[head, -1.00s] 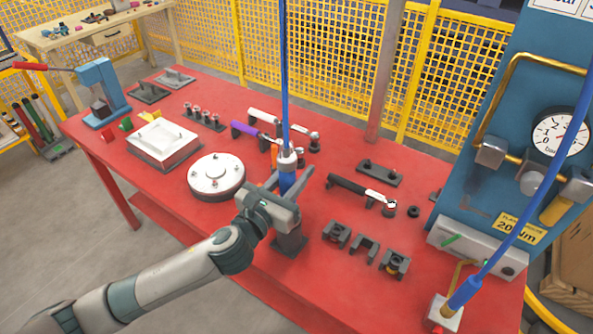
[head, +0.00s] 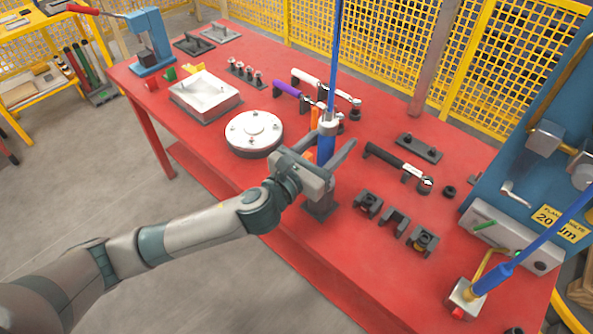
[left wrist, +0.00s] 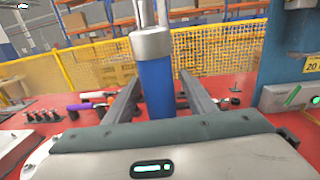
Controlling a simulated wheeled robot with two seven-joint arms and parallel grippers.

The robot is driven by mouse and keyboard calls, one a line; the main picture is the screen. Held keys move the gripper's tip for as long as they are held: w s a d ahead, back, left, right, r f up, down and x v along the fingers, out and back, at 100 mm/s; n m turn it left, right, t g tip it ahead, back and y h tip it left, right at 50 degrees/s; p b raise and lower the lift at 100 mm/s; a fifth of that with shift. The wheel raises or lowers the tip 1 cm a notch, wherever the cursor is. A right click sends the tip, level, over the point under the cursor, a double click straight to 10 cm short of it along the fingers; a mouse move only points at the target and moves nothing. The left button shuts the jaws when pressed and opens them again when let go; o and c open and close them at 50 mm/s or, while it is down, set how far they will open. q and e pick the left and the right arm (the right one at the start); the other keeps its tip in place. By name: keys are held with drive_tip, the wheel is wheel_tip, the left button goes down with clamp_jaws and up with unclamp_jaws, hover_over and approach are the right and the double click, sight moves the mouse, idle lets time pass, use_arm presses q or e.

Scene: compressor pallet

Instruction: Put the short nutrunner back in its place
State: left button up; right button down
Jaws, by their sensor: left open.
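A blue nutrunner (head: 326,148) with a silver top stands upright at the table's front middle, above a dark block holder (head: 320,205), with a blue hose rising from it. Whether it is fully seated is hidden by my gripper. My left gripper (head: 332,143) is open, one finger on each side of the blue body. The left wrist view shows the nutrunner (left wrist: 155,88) between the spread fingers, with gaps beside it. A second blue-hosed tool (head: 494,277) leans at the right, by a silver block with a red part. I cannot tell by length which is the short one.
The red table (head: 350,270) carries a round white flange (head: 253,131), a white cover (head: 205,94), torque wrenches (head: 398,166) and dark cradles (head: 394,222). A blue panel stands at the right. The table's front edge strip is clear.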

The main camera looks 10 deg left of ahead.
use_arm(q)
drive_tip(key=b+v, duration=0.2)
drive_tip(key=v, duration=0.7)
drive_tip(key=shift+s+a+f, duration=0.15)
drive_tip(key=shift+s, duration=0.15)
drive_tip(key=b+v, duration=0.1)
drive_tip(key=v, duration=0.5)
drive_tip(key=shift+s, duration=0.15)
use_arm(e)
drive_tip(key=w+a+f+t, duration=0.1)
drive_tip(key=w+a+f, duration=0.1)
drive_tip(key=w, duration=0.3)
drive_tip(key=shift+w+a+t, duration=0.25)
drive_tip(key=shift+w+t, duration=0.05)
drive_tip(key=shift+w, duration=0.05)
use_arm(q)
drive_tip(key=shift+a, duration=0.1)
